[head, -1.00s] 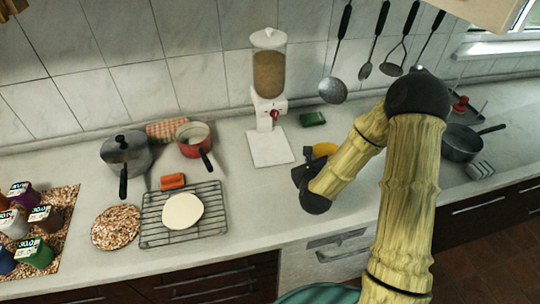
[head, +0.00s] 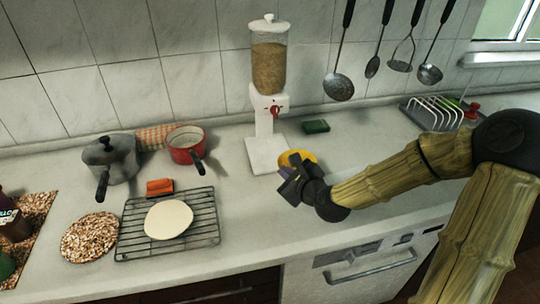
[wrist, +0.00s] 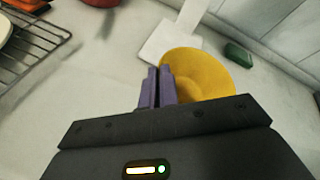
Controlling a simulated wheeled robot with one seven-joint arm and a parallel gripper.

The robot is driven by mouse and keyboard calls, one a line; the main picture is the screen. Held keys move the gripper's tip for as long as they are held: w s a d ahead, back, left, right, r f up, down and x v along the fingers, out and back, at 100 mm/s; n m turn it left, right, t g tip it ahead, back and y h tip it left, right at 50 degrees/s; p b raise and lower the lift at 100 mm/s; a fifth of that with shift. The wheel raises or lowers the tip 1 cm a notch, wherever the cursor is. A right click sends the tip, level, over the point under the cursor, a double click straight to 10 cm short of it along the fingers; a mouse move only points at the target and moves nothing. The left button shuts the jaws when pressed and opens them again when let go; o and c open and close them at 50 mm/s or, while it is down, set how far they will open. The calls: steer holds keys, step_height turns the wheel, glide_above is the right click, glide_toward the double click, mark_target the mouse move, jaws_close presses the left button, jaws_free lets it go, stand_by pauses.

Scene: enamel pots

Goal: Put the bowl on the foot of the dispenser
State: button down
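The yellow bowl (head: 299,156) is just right of the dispenser's white foot (head: 262,158), partly hidden behind my gripper (head: 290,174) in the head view. In the wrist view the bowl (wrist: 205,72) overlaps the near right edge of the foot (wrist: 168,42). My gripper's purple fingers (wrist: 161,74) are close together at the bowl's left rim and pinch it. The bowl looks roughly level; its height above the counter is hard to tell. The dispenser (head: 268,70) stands upright against the tiled wall, and its foot is bare where it shows.
A green sponge (head: 316,126) lies right of the dispenser. A red pan (head: 186,146), a grey pot (head: 110,158) and a wire rack (head: 195,226) with a pale round piece (head: 168,219) are to the left. Utensils hang above; the counter in front of the foot is clear.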

steer(key=w+a, duration=0.3)
steer(key=w, duration=0.2)
steer(key=w+a+p, duration=0.1)
steer(key=w+a, duration=0.1)
steer(key=w, duration=0.3)
steer(key=w+a, duration=0.3)
steer(key=w, duration=0.2)
steer(key=shift+w+a+p, duration=0.25)
steer(key=shift+a+p, duration=0.1)
steer(key=shift+w, duration=0.15)
steer(key=shift+f, duration=1.8)
